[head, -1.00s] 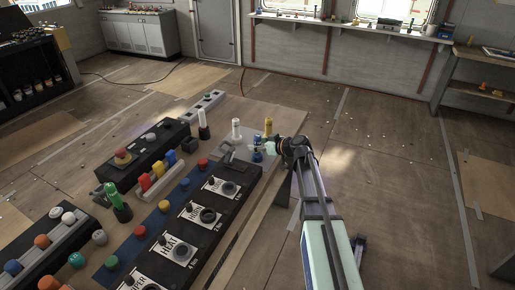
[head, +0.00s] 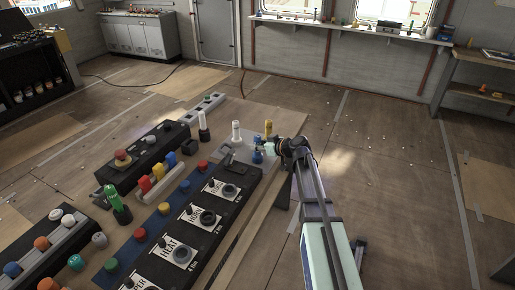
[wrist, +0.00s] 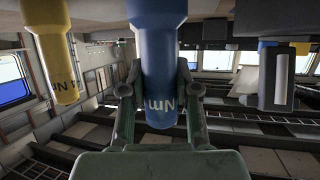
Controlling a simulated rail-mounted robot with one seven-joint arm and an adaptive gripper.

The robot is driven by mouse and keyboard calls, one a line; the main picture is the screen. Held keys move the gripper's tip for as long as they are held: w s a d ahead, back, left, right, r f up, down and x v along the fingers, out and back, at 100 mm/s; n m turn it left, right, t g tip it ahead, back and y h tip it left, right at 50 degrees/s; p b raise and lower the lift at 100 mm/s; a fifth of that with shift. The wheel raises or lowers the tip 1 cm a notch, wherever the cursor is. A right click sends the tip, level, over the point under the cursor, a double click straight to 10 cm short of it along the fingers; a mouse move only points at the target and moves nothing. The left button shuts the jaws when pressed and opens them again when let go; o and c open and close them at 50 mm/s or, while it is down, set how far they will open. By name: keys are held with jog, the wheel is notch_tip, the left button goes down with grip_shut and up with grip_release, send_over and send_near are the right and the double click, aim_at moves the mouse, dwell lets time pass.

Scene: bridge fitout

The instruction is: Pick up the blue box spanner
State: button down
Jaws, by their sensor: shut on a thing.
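The blue box spanner (wrist: 160,65) stands between the two fingers of my gripper (wrist: 159,82) in the wrist view, and the fingers are shut on it. It has pale lettering near one end. In the head view the blue box spanner (head: 257,156) is small and upright at the far right end of the bench, by the grey plate. My gripper (head: 268,149) reaches it from the right and partly hides it. I cannot tell whether it is clear of the plate.
A yellow spanner (head: 268,128) and a white one (head: 236,132) stand close by on the grey plate (head: 228,152). A black control panel (head: 215,205) with knobs and labels lies in front. The floor to the right is mostly clear.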

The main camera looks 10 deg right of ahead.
notch_tip(320, 180, up, 19)
jog(key=b, duration=0.3)
jog(key=shift+r, duration=0.2)
jog(key=c, duration=1.4)
grip_release()
grip_shut()
